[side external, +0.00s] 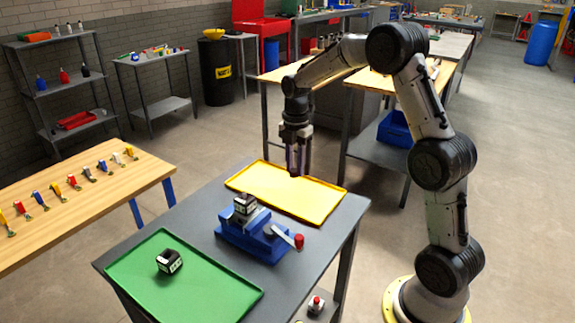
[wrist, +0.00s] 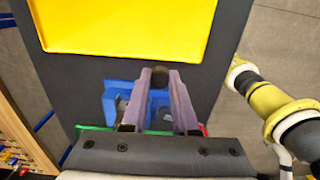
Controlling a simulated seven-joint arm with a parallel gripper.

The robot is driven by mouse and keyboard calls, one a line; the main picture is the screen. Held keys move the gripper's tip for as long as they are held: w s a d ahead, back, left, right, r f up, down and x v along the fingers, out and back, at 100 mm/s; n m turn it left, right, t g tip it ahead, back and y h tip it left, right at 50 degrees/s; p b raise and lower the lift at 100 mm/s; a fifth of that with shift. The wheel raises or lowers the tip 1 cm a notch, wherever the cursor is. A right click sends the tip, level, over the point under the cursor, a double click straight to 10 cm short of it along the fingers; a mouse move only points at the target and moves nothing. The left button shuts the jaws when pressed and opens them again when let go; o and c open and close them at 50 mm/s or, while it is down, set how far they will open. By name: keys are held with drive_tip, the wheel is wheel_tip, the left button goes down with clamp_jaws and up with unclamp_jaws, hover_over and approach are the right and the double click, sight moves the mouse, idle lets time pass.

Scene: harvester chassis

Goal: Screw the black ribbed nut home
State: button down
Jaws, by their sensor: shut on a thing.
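My gripper (side external: 297,174) hangs pointing down above the right part of the yellow tray (side external: 262,180), well above the blue vise (side external: 258,243). In the wrist view its two purple fingers (wrist: 160,76) close on a small dark rounded thing, the black ribbed nut (wrist: 160,77); its ribs are too small to make out. A black and grey block (side external: 245,205), seemingly the chassis, sits in the vise. The vise also shows beyond the fingers in the wrist view (wrist: 118,100).
A green tray (side external: 210,296) at the front left holds a black and white block (side external: 169,262). The vise handle has a red knob (side external: 299,241) at its right. The yellow tray looks empty. A wooden bench (side external: 75,200) with several coloured tools stands at the left.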

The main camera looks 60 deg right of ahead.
drive_tip(key=shift+s+a+r, duration=0.1)
drive_tip(key=shift+s+a, duration=0.05)
drive_tip(key=shift+s, duration=0.2)
drive_tip(key=shift+r, duration=0.35)
drive_tip(key=w+a+r+n, duration=0.2)
drive_tip(key=w+a+r, duration=0.1)
drive_tip(key=w+a, duration=0.15)
wheel_tip(320, 180, up, 2)
drive_tip(key=n, duration=0.3)
hover_over(245, 193)
drive_tip(key=shift+w+r, duration=0.15)
drive_tip(key=shift+r, duration=0.05)
drive_tip(key=shift+f, duration=0.1)
drive_tip(key=shift+m, duration=0.3)
drive_tip(key=shift+f, duration=2.15)
drive_tip(key=shift+f, duration=0.45)
